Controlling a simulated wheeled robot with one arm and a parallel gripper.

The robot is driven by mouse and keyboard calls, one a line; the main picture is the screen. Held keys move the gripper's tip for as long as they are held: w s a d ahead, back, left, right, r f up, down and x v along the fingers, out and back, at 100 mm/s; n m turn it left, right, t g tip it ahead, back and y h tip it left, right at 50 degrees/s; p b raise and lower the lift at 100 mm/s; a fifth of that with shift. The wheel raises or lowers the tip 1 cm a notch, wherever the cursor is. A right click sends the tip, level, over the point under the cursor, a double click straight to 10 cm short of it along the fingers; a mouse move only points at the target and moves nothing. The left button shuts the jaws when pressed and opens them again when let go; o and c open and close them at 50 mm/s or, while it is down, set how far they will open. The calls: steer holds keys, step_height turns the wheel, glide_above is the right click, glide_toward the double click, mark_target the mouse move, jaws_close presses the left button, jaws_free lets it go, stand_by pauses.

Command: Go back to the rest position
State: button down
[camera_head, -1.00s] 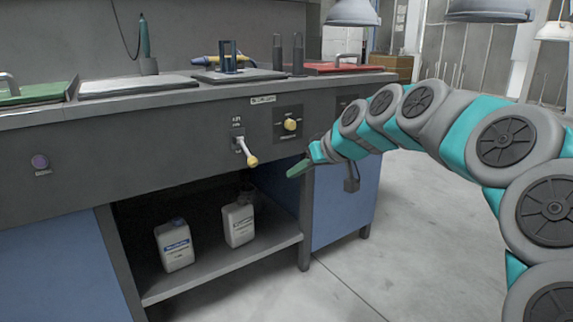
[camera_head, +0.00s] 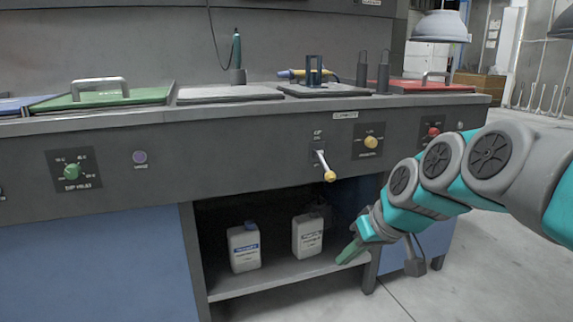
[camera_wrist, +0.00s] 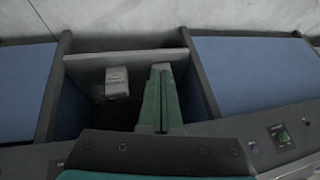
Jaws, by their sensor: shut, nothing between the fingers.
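My gripper (camera_head: 350,252) is at the lower right in the head view, in front of the right end of the open shelf under the bench. Its green fingers point down and left. In the wrist view the two fingers of my gripper (camera_wrist: 160,101) lie side by side, shut, with nothing between them. They appear over the shelf opening and hide part of it. My teal and grey arm reaches in from the right.
A bench (camera_head: 230,155) carries a yellow-tipped lever (camera_head: 325,168), a yellow knob (camera_head: 371,142) and a green knob (camera_head: 72,171). Two white jugs, left (camera_head: 244,248) and right (camera_head: 307,235), stand on the shelf (camera_head: 285,277). Grey hoods (camera_head: 440,27) hang above. Clear floor (camera_head: 470,270) lies at right.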

steer(key=s+d+f+m+g+h, duration=0.1)
steer(key=s+f+m+g+h, duration=0.15)
steer(key=s+f, duration=0.8)
steer(key=s+d+f+m+g+h, duration=0.15)
steer(key=s+f+g, duration=0.25)
steer(key=s, duration=1.3)
step_height(320, 180, up, 12)
steer(key=p, duration=1.2)
steer(key=shift+s+a+r+n, duration=0.15)
steer(key=shift+s+a+n, duration=0.05)
steer(key=shift+n, duration=0.2)
